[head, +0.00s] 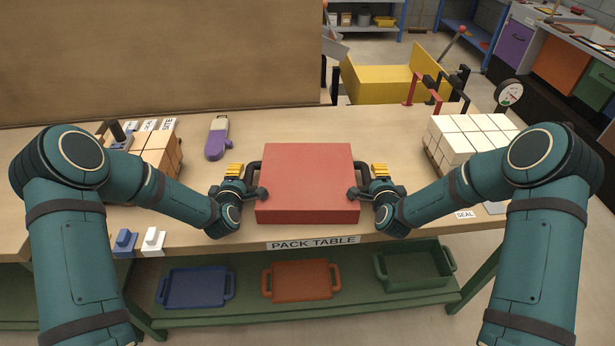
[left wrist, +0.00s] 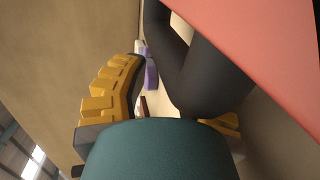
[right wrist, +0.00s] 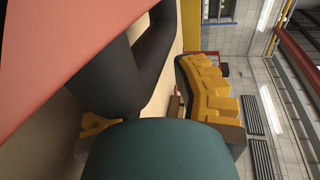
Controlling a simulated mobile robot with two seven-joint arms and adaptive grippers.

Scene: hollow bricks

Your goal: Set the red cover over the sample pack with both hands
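The red cover (head: 307,180) is a closed box shape with a dark handle on each side. It sits level at the middle of the pack table (head: 300,118). My left gripper (head: 246,184) is at the left handle (left wrist: 178,70). Its yellow fingers stand apart on either side of the handle, with a gap showing in the left wrist view. My right gripper (head: 371,184) is likewise around the right handle (right wrist: 145,65), fingers apart. The sample pack cannot be told apart on the table. Whatever is beneath the cover is hidden.
Tan boxes (head: 160,155) stand left, beside a purple mitten-shaped item (head: 216,142). White boxes (head: 470,137) stand right. Small blue (head: 124,242) and white (head: 153,240) pieces lie at the front left. Blue, orange and green trays are on the shelf below.

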